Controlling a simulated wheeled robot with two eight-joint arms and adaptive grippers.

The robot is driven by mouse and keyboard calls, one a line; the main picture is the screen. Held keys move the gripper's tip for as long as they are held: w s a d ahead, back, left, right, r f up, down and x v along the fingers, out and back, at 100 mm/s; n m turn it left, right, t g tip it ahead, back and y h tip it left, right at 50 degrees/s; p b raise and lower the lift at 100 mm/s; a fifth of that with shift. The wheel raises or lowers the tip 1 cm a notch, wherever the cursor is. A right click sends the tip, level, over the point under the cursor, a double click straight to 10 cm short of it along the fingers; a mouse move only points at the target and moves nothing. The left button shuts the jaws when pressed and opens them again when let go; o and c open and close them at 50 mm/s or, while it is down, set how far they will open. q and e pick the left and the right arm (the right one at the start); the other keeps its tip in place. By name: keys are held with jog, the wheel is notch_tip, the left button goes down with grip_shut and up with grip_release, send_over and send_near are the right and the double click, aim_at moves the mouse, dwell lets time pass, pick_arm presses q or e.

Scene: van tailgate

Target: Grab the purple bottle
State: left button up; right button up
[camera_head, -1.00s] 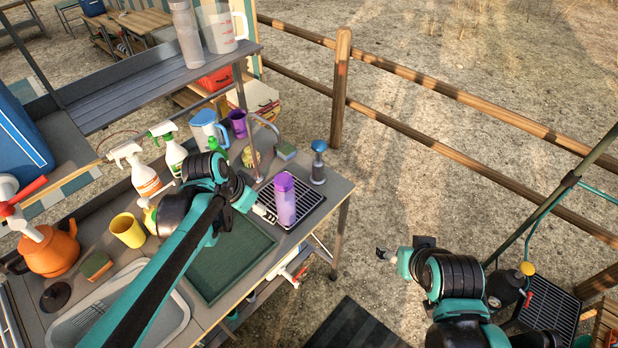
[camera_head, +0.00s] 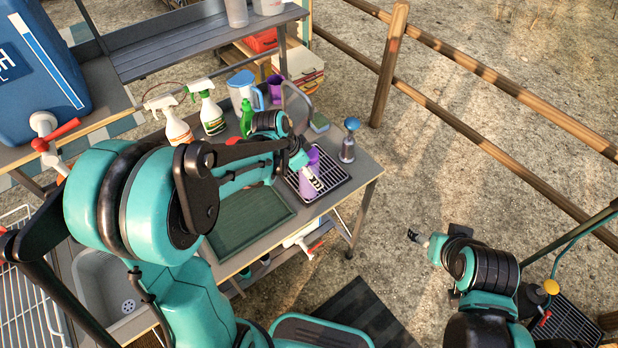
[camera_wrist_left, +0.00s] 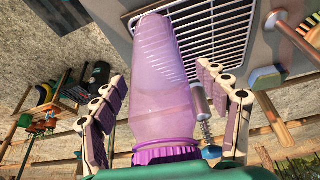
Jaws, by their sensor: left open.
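The purple bottle (camera_head: 308,178) stands on the black drying rack (camera_head: 332,186) at the right end of the counter. My left gripper (camera_head: 314,182) is at the bottle, and its fingers partly hide it in the head view. In the left wrist view the translucent purple bottle (camera_wrist_left: 160,80) lies between the two open fingers of my left gripper (camera_wrist_left: 165,115), with its darker purple cap nearest the palm. Gaps show between the fingers and the bottle. My right gripper (camera_head: 416,238) is held out over the ground, away from the counter; its jaw state is too small to tell.
A grey and blue pump dispenser (camera_head: 347,148) stands right of the rack. A sponge (camera_head: 319,123), a green bottle (camera_head: 246,118), two spray bottles (camera_head: 209,110), a blue-handled jug (camera_head: 242,92) and a purple cup (camera_head: 274,90) stand behind. A dark green mat (camera_head: 240,222) lies left of the rack.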

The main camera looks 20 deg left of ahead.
pick_arm(q)
jog(key=c, duration=1.5)
jog(key=shift+r, duration=0.1)
jog(key=shift+c, duration=0.2)
